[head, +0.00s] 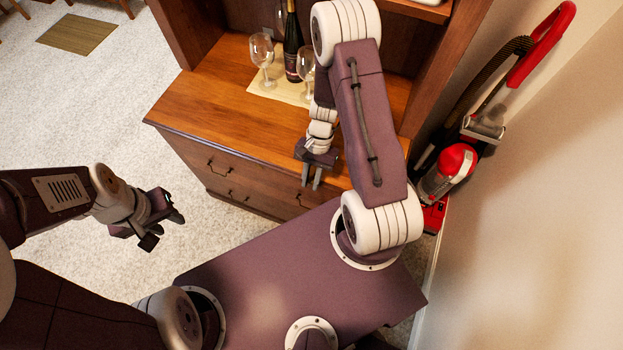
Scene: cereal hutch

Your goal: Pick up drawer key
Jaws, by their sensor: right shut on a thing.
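My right gripper (311,182) points down just in front of the hutch's counter edge, above the drawer fronts. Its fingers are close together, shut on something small. I cannot make out the drawer key itself; what shows between the fingers is too small to tell. My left gripper (166,229) is over the carpet at the left, away from the hutch. Its two fingers are spread apart with nothing between them.
The wooden hutch (205,110) has drawers with dark handles (217,170). On its counter a mat (262,88) holds wine glasses (262,50) and a dark bottle (292,42). A red vacuum cleaner (455,165) stands by the right wall.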

